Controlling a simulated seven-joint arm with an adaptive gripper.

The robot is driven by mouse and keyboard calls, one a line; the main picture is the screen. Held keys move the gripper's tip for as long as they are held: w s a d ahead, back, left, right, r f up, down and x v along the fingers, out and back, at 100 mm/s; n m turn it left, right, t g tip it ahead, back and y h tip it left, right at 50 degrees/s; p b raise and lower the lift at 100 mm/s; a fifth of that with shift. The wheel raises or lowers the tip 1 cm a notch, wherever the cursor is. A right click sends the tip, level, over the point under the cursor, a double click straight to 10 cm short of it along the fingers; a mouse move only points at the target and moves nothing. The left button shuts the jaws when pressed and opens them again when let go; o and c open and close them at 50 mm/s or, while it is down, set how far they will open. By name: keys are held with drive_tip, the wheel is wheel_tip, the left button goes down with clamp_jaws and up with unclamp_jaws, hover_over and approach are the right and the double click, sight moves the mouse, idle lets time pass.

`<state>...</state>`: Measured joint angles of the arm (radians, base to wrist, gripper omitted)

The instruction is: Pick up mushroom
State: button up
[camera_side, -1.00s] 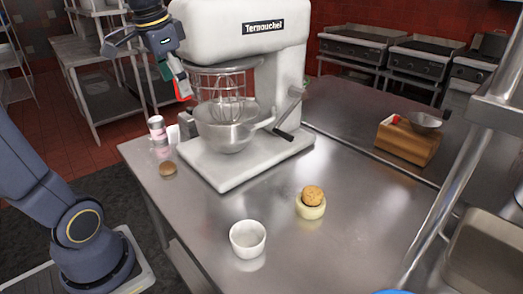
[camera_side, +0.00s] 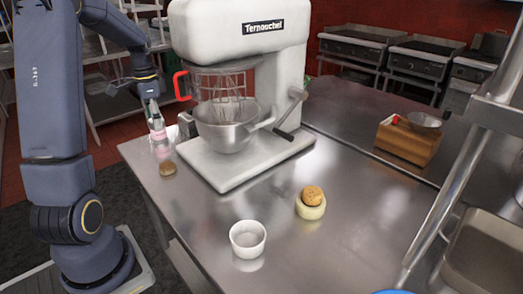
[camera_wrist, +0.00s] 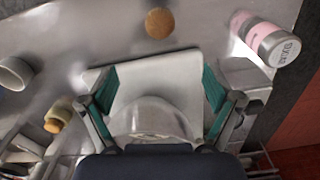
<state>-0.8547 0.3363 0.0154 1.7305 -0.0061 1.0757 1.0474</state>
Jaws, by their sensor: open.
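No mushroom is plainly recognisable. A small round brown thing (camera_side: 168,169), perhaps the mushroom, lies on the steel table (camera_side: 225,215) near its left edge, in front of a pink-and-white bottle (camera_side: 158,138). It shows in the wrist view as a brown round (camera_wrist: 159,22) at the top. A tan, rounded thing (camera_side: 312,195) sits on a small cream jar (camera_side: 310,210) farther right; I cannot tell whether it is a lid or food. My gripper (camera_wrist: 158,88) is open and empty, its teal fingers spread wide, with the brown round beyond the fingertips. In the side view its fingers are mostly hidden.
A white cup (camera_side: 248,238) is at the table's front. A wooden box (camera_side: 406,143) stands at the right. The table's middle is mostly clear.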

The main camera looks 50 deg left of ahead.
sight(166, 163)
wheel_tip(166, 163, down, 16)
drive_tip(key=shift+f, duration=0.1)
drive_tip(key=c, duration=1.1)
drive_tip(key=shift+c, duration=0.2)
